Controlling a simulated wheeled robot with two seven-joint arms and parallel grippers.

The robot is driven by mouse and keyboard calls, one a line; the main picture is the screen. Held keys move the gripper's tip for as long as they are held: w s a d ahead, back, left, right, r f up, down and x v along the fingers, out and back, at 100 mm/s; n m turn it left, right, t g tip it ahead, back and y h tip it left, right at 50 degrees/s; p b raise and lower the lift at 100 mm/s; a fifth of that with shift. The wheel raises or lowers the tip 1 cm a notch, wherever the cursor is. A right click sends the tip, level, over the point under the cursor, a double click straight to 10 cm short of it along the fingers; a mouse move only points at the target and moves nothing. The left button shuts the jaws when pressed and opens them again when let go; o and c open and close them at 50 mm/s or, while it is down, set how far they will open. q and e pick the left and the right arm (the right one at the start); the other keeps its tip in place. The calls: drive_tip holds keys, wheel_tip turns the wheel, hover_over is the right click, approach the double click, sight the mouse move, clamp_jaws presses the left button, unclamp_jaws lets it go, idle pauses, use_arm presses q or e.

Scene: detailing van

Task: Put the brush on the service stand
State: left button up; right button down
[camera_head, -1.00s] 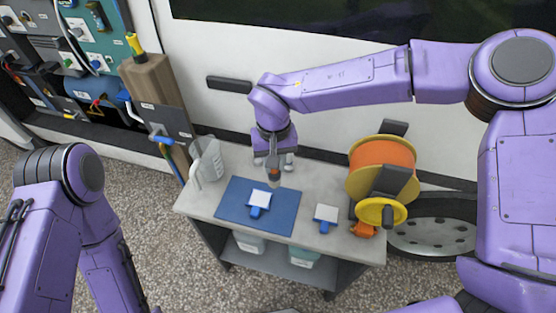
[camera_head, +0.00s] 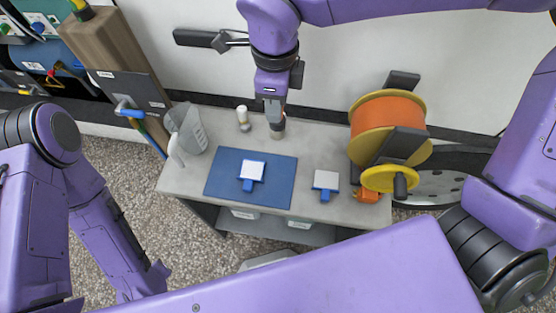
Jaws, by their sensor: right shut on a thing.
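My right gripper (camera_head: 273,104) points down over the back of the grey-topped service stand (camera_head: 180,178).
A white-and-blue block (camera_head: 251,170) lies on the mat, and a similar one (camera_head: 326,180) lies right of it. A small white bottle (camera_head: 243,118) stands left of the gripper. A clear jug (camera_head: 188,130) stands at the left end, an orange reel (camera_head: 385,125) at the right.

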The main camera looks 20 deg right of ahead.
drive_tip(key=m, duration=0.3)
drive_tip(key=shift+s+d, duration=0.15)
drive_tip(key=shift+s, duration=0.15)
drive_tip(key=s+r+m+b, duration=0.1)
drive_tip(key=s+r+m, duration=0.1)
drive_tip(key=s+m, duration=0.35)
drive_tip(key=w+d+f+m+p, duration=0.2)
drive_tip(key=w+d+f+p, duration=0.1)
drive_tip(key=w+d+f, duration=0.7)
wheel_tip(320, 180, down, 4)
drive_tip(key=shift+d+r+m+p, duration=0.2)
drive_tip(key=shift+d+m+p, duration=0.15)
drive_tip(key=shift+d, duration=0.65)
drive_tip(key=shift+s, duration=0.1)
